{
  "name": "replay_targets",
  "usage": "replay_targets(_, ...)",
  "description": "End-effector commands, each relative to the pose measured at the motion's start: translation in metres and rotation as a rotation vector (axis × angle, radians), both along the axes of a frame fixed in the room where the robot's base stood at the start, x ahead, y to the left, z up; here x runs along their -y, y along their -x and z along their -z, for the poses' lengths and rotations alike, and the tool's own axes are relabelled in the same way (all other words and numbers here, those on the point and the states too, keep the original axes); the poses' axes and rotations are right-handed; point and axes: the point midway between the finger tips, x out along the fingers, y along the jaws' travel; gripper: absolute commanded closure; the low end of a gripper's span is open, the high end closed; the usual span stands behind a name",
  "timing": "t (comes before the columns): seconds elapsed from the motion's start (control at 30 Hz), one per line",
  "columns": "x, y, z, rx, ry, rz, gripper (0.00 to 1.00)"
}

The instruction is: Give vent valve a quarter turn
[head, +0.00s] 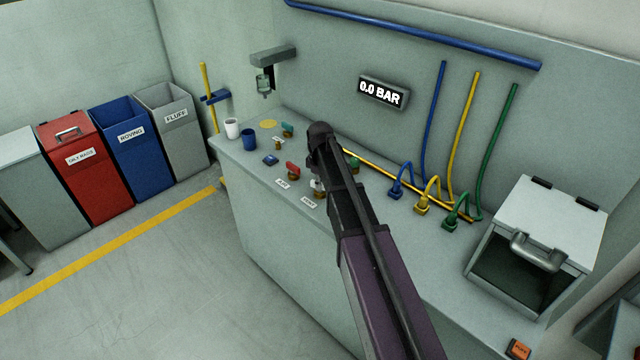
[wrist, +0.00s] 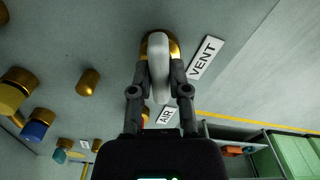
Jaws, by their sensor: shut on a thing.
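The vent valve has a pale grey-white lever handle (wrist: 160,68) on a brass body (wrist: 174,46), beside the VENT label (wrist: 206,58) in the wrist view. My gripper (wrist: 160,76) has one finger on each side of the handle and is shut on it. The handle runs lengthwise between the fingers, with its far end over the brass body. In the head view my arm covers most of the valve and gripper; the VENT label (head: 308,203) shows at the bench's front edge.
The air valve with a red handle (head: 293,170) stands just left of the vent valve. Blue, yellow and green (head: 457,213) hose fittings are to the right. The gauge (head: 382,92) reads 0.0 BAR.

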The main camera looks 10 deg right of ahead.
Motion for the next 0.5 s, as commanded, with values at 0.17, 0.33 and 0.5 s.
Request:
replay_targets(0.17, -0.0016, 0.0014, 0.0004, -0.003, -0.005, 0.152, 1.00)
replay_targets(0.33, -0.0018, 0.0014, 0.0004, -0.003, -0.005, 0.265, 1.00)
replay_targets(0.5, -0.0019, 0.0014, 0.0004, -0.003, -0.005, 0.337, 1.00)
